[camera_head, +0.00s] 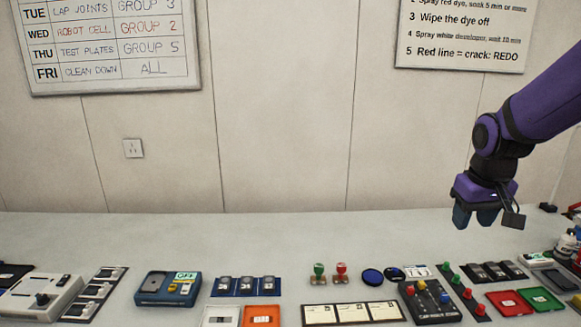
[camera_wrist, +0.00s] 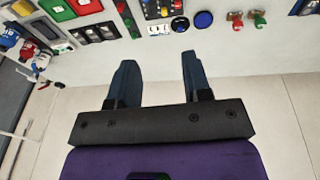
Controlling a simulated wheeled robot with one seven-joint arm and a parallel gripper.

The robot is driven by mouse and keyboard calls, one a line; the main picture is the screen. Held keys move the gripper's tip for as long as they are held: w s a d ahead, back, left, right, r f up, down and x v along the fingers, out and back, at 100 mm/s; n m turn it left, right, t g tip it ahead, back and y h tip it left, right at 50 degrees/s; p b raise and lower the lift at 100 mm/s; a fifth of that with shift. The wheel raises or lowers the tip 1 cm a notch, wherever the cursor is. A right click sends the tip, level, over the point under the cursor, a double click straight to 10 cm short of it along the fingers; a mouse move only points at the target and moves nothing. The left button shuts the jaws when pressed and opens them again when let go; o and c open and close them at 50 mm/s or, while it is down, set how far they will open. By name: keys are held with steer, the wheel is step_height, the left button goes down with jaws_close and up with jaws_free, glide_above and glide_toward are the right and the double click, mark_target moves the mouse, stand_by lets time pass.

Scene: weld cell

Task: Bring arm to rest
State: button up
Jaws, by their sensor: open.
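My purple arm comes in from the right in the head view. My gripper (camera_head: 475,218) hangs over the back right part of the bench, fingers pointing down, clear of the items below it. In the wrist view my gripper (camera_wrist: 158,72) shows its two dark blue fingers apart, with nothing between them. The bench top (camera_head: 250,235) is pale grey and runs along the wall.
Along the front stand a blue box with a green label (camera_head: 168,288), a green stamp (camera_head: 319,272), a red stamp (camera_head: 341,272), a blue disc (camera_head: 372,277) and a dark control box (camera_head: 430,302). Bottles (camera_head: 567,245) crowd the right edge. The back strip at left and middle is clear.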

steer(key=s+a+r+t, duration=0.1)
steer(key=s+a+r, duration=0.2)
steer(key=s, duration=0.7)
steer(key=s+a+r+t, duration=0.2)
steer(key=s+r, duration=0.4)
steer(key=s, duration=0.3)
steer(key=shift+s+a+r+y, duration=0.2)
steer(key=shift+s+a+y, duration=0.15)
steer(key=shift+a+y, duration=0.05)
